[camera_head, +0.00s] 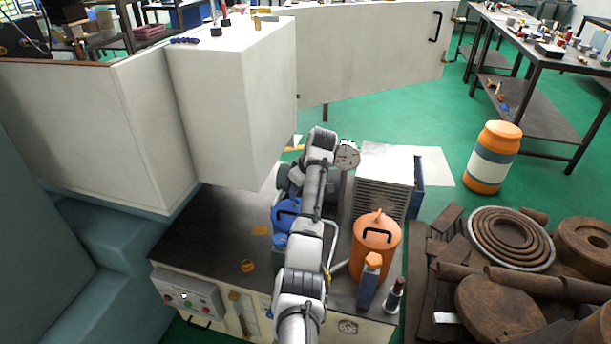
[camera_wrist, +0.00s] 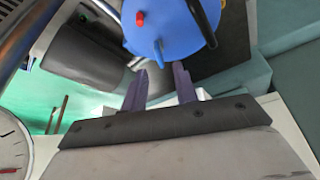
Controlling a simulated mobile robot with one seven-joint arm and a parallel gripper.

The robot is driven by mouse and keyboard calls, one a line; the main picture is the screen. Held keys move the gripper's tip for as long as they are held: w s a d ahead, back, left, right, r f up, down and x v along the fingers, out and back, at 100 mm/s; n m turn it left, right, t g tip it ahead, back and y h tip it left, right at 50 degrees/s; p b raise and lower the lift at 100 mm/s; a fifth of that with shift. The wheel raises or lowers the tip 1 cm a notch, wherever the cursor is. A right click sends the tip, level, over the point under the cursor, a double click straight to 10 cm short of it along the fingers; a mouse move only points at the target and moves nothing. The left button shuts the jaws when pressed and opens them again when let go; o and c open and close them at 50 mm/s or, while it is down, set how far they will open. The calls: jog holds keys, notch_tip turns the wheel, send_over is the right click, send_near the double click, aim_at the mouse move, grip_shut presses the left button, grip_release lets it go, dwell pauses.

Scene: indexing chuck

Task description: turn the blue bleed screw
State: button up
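I cannot pick out the blue bleed screw with certainty in either view. In the wrist view a blue rounded can (camera_wrist: 180,25) with a red knob and a dark handle stands just beyond my gripper (camera_wrist: 160,86). A short blue stub (camera_wrist: 157,49) sticks out of its near edge, in line with the gap between my fingers. The two purple fingers are apart, with nothing seen between them. In the head view the blue can (camera_head: 284,213) stands left of my arm, partly hidden by it. My fingers are hidden there.
An orange can (camera_head: 375,250) and a small blue bottle with an orange cap (camera_head: 369,280) stand right of my arm on the dark cabinet top (camera_head: 215,228). A large white box (camera_head: 225,95) rises behind at the left. A dial gauge (camera_wrist: 10,150) shows in the wrist view.

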jog(key=v, duration=0.9)
jog(key=shift+r+b, duration=0.4)
jog(key=shift+s, duration=0.1)
